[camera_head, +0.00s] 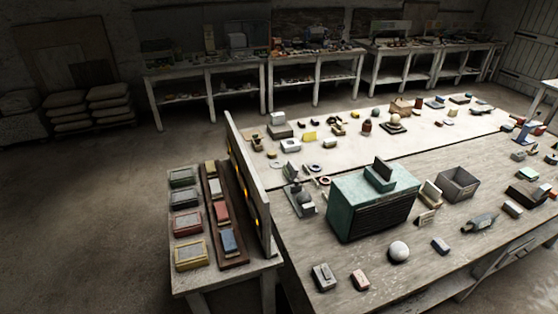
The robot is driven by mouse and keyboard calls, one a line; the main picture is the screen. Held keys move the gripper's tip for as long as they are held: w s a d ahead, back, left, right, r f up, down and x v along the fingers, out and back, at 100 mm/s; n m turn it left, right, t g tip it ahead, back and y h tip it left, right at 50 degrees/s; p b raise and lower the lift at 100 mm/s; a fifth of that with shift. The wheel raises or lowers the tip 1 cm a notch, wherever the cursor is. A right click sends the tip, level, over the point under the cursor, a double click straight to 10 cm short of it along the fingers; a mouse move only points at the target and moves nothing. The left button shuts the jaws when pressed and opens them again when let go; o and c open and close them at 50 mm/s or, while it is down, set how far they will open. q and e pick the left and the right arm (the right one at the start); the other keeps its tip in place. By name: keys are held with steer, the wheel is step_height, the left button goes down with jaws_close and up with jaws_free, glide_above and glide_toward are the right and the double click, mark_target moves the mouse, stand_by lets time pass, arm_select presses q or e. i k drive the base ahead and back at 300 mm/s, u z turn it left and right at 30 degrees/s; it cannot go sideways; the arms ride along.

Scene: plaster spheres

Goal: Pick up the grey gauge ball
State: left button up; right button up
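A pale grey-white ball (399,251) rests near the front of the grey wooden table (450,265), in front of a green cabinet (372,200). A smaller grey ball (375,112) is farther back on the pale table surface. Another light ball (396,119) sits on a dark stand near it. A small grey rounded thing (308,208) is at the cabinet's left, too small to tell if it is a ball. I cannot tell for sure which is the grey gauge ball. Neither of my grippers shows in the head view.
Small blocks (324,277) lie near the pale ball. A grey open box (458,185) stands right of the cabinet. An upright board (248,180) divides off a side table (185,276) with several coloured boxes. Open floor (90,220) lies at the left.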

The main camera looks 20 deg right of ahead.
mark_target(305, 197)
steer(key=z, duration=2.1)
steer(key=k, duration=1)
steer(key=u, duration=1.25)
steer(key=i, duration=0.5)
